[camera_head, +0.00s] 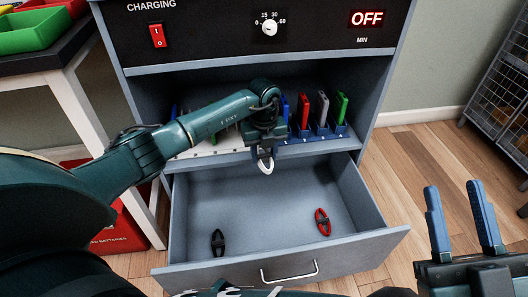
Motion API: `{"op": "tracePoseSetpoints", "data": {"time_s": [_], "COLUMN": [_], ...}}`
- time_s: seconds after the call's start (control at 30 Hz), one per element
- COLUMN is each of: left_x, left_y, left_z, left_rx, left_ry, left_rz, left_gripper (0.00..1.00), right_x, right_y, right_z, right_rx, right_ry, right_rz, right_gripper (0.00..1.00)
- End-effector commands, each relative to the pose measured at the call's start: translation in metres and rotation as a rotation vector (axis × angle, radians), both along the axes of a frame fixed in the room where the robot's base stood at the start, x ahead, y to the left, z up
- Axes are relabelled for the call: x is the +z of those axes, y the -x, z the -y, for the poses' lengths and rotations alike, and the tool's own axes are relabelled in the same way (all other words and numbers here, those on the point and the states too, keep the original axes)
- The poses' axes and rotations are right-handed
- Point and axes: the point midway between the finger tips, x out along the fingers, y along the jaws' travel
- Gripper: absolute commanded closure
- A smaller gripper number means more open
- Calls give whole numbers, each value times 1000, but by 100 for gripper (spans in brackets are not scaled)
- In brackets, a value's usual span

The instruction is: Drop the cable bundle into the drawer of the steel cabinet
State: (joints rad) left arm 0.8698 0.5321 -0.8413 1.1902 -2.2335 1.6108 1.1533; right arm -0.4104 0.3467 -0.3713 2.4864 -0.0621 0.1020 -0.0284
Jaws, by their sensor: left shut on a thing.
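The steel cabinet (140,71) stands ahead with its drawer (272,215) pulled open. My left gripper (264,154) points down over the back part of the drawer, shut on a white cable bundle (265,166). The bundle hangs below the fingertips, and its upper part is hidden by them. In the drawer, a black cable bundle (218,242) lies at the front left and a red cable bundle (322,222) lies toward the right. My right gripper (454,192) is open and empty at the lower right, outside the drawer.
Above the drawer, a shelf holds several upright coloured phones (323,109) in a rack. The charging panel (210,32) reads OFF. A table with green and red bins (37,30) stands left, with a red battery box (122,235) below. A wire cage (503,85) stands right.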

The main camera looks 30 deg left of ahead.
Motion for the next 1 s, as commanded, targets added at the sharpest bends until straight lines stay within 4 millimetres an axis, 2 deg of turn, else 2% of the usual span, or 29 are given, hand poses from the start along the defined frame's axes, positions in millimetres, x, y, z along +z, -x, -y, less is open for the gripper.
{"op": "tracePoseSetpoints", "data": {"time_s": [0.13,0.17,0.47,0.73,0.83,0.9,1.0], "left_x": [0,0,0,4,18,31,48], "left_y": [0,0,0,0,-1,-1,-1], "left_z": [0,0,0,0,0,0,0], "left_rx": [0,0,0,0,0,0,0], "left_ry": [0,0,0,-1,-1,0,-1], "left_rz": [0,0,0,1,2,4,2], "left_gripper": [83,59,35,35,35,35,35], "right_x": [0,0,0,2,3,-12,-22], "right_y": [0,0,0,0,-1,2,5], "right_z": [0,0,0,0,0,-1,-3], "right_rx": [0,0,0,0,0,-3,-4], "right_ry": [1,1,0,0,-2,-14,-20], "right_rz": [0,0,0,-2,-35,-127,-205], "right_gripper": [64,64,64,64,64,64,64]}}
